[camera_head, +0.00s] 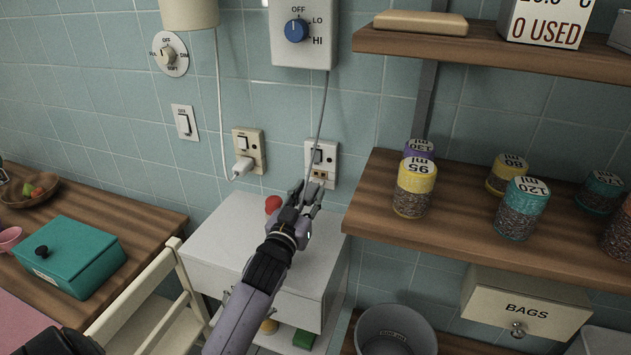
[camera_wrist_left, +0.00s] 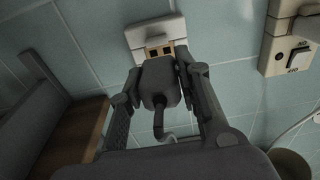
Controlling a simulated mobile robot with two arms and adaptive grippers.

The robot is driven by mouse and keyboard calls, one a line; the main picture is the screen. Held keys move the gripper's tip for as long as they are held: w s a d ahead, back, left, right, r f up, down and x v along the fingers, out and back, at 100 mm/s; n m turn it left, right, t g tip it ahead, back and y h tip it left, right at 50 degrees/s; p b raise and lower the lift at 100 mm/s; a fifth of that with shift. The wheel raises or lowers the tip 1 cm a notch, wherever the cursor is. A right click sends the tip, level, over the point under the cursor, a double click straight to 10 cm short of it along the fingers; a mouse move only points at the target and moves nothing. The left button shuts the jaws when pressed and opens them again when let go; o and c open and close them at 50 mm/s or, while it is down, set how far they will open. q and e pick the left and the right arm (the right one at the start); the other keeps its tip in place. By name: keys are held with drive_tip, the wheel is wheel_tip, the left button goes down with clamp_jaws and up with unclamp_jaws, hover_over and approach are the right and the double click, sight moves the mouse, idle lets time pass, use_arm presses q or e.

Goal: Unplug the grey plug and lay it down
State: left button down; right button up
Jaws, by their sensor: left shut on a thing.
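The grey plug (camera_wrist_left: 160,82) is between the two fingers of my left gripper (camera_wrist_left: 158,88) in the left wrist view, with its cord bending away below it. In the head view my left gripper (camera_head: 308,194) is just below and in front of the white wall socket (camera_head: 333,155) and mostly hides the plug. The socket also shows in the left wrist view (camera_wrist_left: 153,33); its lower outlet's dark openings show just above the plug, which appears clear of them. A thin grey cord (camera_head: 321,110) runs from the dial box (camera_head: 303,50) down to the gripper. My right gripper is not in view.
A white cabinet (camera_head: 225,235) stands below the socket, with a red round thing (camera_head: 272,204) on its top. A second socket (camera_head: 249,148) holds a white plug (camera_head: 242,167). Wooden shelves (camera_head: 465,225) with jars are at right. A chair (camera_head: 150,305) is at left.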

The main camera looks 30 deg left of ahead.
sight(303, 201)
use_arm(q)
drive_tip(key=shift+s+d, duration=0.15)
drive_tip(key=shift+s, duration=0.5)
drive_tip(key=shift+r+p+v, duration=0.15)
drive_tip(key=shift+p+v, duration=0.45)
drive_tip(key=shift+v, duration=0.95)
drive_tip(key=shift+r+p+v, duration=0.15)
drive_tip(key=shift+p+v, duration=0.4)
drive_tip(key=shift+v, duration=1)
drive_tip(key=shift+r+g+p, duration=0.15)
drive_tip(key=shift+g+p, duration=0.15)
drive_tip(key=shift+p, duration=0.3)
drive_tip(key=g+p, duration=0.3)
drive_tip(key=p, duration=0.6)
drive_tip(key=g+h+p, duration=0.1)
drive_tip(key=g+p, duration=0.2)
drive_tip(key=p, duration=0.6)
drive_tip(key=shift+h, duration=0.3)
drive_tip(key=shift+f, duration=0.2)
